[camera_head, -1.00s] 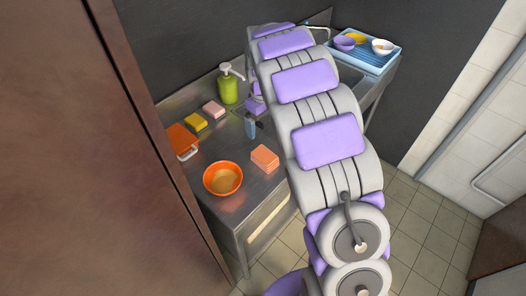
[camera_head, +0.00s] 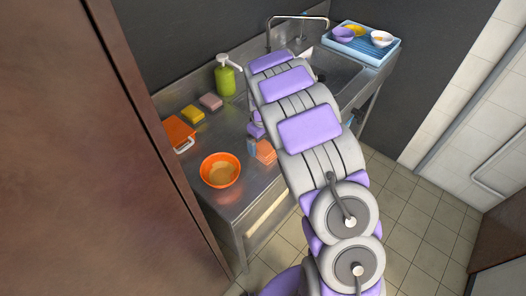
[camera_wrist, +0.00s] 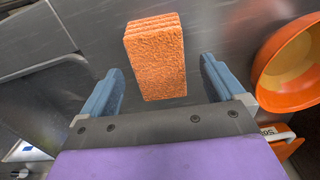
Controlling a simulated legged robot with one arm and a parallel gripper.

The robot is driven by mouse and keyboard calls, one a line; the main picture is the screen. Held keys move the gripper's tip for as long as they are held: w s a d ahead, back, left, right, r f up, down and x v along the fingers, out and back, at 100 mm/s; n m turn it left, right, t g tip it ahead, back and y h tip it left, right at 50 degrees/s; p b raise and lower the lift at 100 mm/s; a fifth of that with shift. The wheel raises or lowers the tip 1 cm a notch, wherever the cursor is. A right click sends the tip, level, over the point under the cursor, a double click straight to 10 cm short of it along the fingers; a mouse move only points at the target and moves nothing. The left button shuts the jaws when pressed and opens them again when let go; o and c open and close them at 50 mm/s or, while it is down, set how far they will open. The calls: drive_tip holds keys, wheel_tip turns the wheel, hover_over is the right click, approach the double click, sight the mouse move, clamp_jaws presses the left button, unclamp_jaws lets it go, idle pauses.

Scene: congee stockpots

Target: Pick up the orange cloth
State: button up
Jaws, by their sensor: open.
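The orange cloth (camera_wrist: 155,60) is a folded, fuzzy block lying on the steel counter. In the wrist view it sits at top centre, just beyond and between the fingertips of my gripper (camera_wrist: 161,78). The two blue fingers are apart, with nothing between them that I can see gripped. In the head view the cloth (camera_head: 265,152) is partly hidden by my arm, and a blue finger of my gripper (camera_head: 251,146) shows at its left side.
An orange bowl (camera_head: 220,170) stands near the cloth, at right in the wrist view (camera_wrist: 293,75). A yellow sponge (camera_head: 192,114), pink sponge (camera_head: 211,102), green soap bottle (camera_head: 225,79) and orange board (camera_head: 179,133) stand farther back. A sink (camera_head: 335,72) and blue tray (camera_head: 372,50) lie beyond.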

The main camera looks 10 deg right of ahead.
sight(263, 146)
wheel_tip(263, 146, down, 3)
drive_tip(key=shift+d, duration=0.1)
drive_tip(key=c, duration=1.1)
